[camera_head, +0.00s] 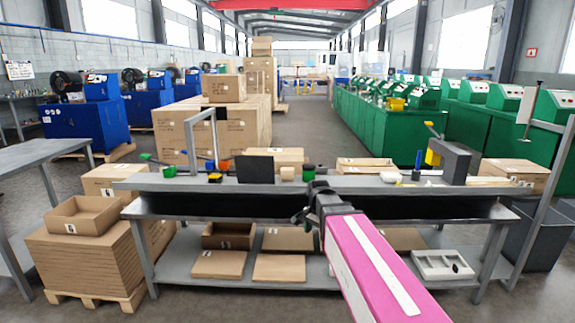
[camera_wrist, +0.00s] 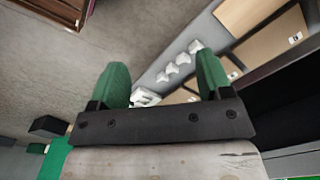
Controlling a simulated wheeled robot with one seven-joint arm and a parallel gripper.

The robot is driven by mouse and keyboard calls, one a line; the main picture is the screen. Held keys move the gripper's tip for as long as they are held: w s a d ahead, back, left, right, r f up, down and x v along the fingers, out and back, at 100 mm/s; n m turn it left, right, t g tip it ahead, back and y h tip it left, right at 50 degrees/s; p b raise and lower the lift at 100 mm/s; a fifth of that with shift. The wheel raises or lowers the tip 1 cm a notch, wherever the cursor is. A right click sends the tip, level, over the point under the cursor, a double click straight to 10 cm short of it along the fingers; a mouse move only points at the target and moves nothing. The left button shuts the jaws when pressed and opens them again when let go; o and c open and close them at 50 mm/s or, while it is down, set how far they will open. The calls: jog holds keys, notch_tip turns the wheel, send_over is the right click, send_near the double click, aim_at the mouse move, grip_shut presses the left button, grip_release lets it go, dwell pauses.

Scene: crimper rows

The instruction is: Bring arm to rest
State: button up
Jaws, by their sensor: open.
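My arm, with a pink link, reaches forward from the lower right of the head view. Its dark end lies before the front edge of the grey workbench (camera_head: 352,184). In the wrist view my gripper (camera_wrist: 163,75) shows two green fingers spread wide apart, with nothing between them. In the head view my fingertips cannot be made out clearly.
A black panel (camera_head: 255,170), small blocks and a dark grey box (camera_head: 450,162) stand on the bench. The lower shelf holds flat cardboard pieces (camera_head: 280,268) and the white tray (camera_head: 442,264). Stacked cardboard (camera_head: 85,262) stands at left, a dark bin (camera_head: 530,238) at right.

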jog(key=s+d+f+n, duration=0.8)
jog(key=s+f, duration=0.3)
jog(key=f, duration=0.2)
jog(key=shift+s+f+n, duration=0.15)
jog(key=shift+s+n, duration=0.15)
